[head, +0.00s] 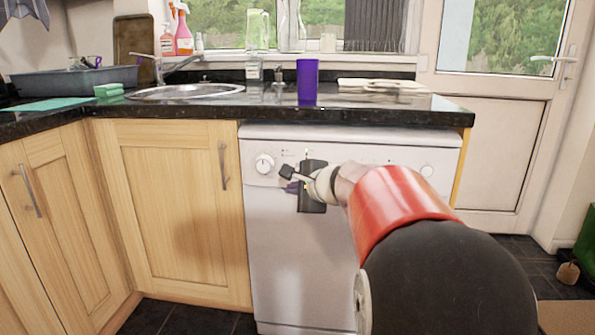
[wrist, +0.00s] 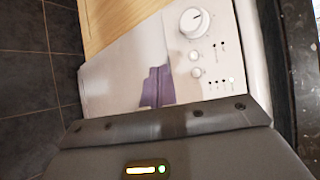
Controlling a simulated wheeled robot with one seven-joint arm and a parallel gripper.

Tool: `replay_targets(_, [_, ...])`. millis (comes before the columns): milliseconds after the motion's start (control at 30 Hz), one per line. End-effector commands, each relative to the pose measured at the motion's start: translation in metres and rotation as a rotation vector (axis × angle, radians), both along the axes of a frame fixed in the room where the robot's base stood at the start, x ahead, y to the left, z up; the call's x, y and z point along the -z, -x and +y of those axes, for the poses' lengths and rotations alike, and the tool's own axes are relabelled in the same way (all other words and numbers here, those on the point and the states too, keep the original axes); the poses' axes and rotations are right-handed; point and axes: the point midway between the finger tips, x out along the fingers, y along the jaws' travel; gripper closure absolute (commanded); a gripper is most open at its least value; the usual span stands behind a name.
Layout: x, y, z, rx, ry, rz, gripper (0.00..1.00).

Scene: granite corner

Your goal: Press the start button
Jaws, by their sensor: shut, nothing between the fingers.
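The white dishwasher (head: 290,240) stands under the dark worktop. Its round dial (head: 264,164) is left of my gripper (head: 291,186), and the dial also shows in the wrist view (wrist: 193,22). Two small round buttons (wrist: 195,64) sit beside the dial in the wrist view. A round control (head: 427,171) shows at the panel's right end. I cannot tell which is the start button. My gripper is shut and empty, in front of the upper dishwasher front. Its purple fingertips show in the wrist view (wrist: 157,86). I cannot tell whether they touch the front. My arm hides the middle panel.
The worktop (head: 340,101) overhangs the dishwasher. A wooden cupboard (head: 180,215) adjoins on the left. Dark tiled floor (head: 200,319) lies in front.

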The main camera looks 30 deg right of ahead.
Motion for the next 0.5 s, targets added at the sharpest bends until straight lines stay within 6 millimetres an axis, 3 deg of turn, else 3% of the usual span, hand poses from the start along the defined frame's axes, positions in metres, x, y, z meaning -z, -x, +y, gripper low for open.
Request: replay_targets(500, [-0.001, -0.056, -0.037, -0.001, 0.0, 0.001, 1.0])
